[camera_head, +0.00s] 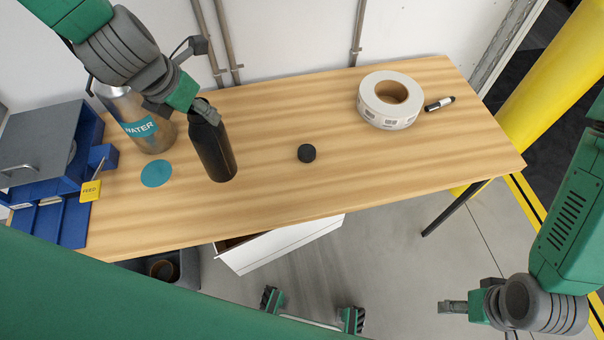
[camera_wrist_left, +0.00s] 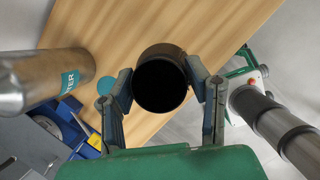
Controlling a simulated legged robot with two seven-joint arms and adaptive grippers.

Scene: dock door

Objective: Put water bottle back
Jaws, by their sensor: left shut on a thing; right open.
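A dark, open-topped bottle (camera_head: 214,155) is upright at the left of the table, right of a round teal mat (camera_head: 157,173). My left gripper (camera_head: 205,108) is shut on the bottle near its top. In the left wrist view the fingers (camera_wrist_left: 163,82) stand on both sides of the bottle's dark mouth (camera_wrist_left: 160,88). I cannot tell whether its base touches the table. A silver metal bottle labelled WATER (camera_head: 150,128) stands behind the mat, partly hidden by my left arm. A small black round cap (camera_head: 307,153) lies mid-table. My right gripper (camera_head: 454,308) is open and empty, off the table's front right.
Blue bins (camera_head: 48,222) with a yellow tag and a grey box (camera_head: 42,140) occupy the left end. A white label roll (camera_head: 390,100) and a marker (camera_head: 439,104) lie at the back right. An open white drawer (camera_head: 280,247) juts out below. The table's right half is mostly clear.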

